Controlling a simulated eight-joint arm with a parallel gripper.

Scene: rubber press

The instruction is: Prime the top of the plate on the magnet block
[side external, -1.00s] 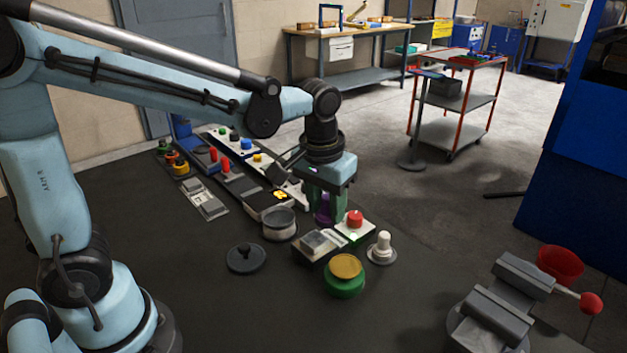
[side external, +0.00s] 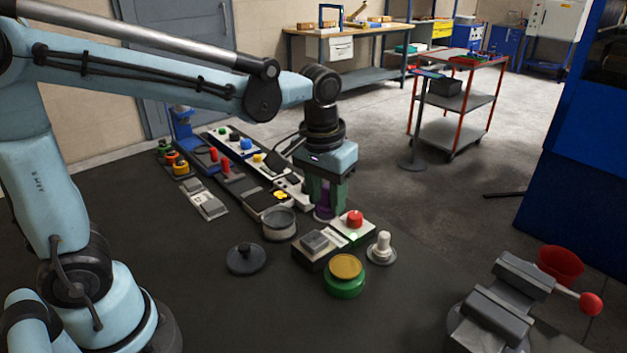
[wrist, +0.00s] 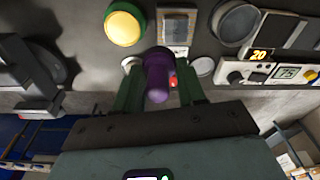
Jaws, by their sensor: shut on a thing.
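My gripper (side external: 323,196) has green fingers, shut on a purple round-ended thing (side external: 323,209). In the wrist view the purple thing (wrist: 158,72) stands between the two fingers (wrist: 160,92). Its lower end is hard to see, and I cannot tell whether it touches what is below. The dark magnet block (side external: 312,257) lies just in front of my gripper in the side view, with a small grey plate (side external: 314,240) on top. In the wrist view the plate (wrist: 177,27) shows beyond the purple thing. The purple thing is beside the block, not over the plate.
A red button on a white box (side external: 354,219) is close right of my gripper. A green jar with a gold top (side external: 345,270), a white knobbed piece (side external: 381,248), a grey bowl (side external: 279,225) and a black lid (side external: 245,259) stand near. A vise (side external: 500,300) is at front right.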

